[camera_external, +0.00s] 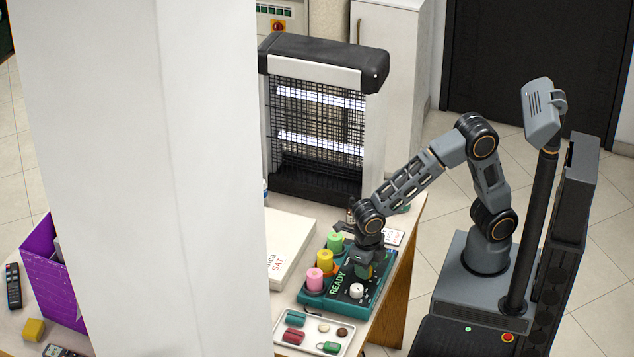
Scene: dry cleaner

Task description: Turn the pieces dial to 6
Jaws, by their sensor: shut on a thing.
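A teal panel (341,305) marked READY lies on the counter. A white round knob (356,290) shows on its near right part. My gripper (364,271) points down over the far right part of the panel, just behind this knob. It is shut on a dial there, mostly hidden by the fingers. A small yellow-green patch shows at the fingertips. The dial's numbers and pointer are too small to read, so I cannot tell its setting.
A white tray (306,342) with small items lies in front. A black-topped heater-like unit (318,125) stands behind. A white pillar (145,180) blocks the left view.

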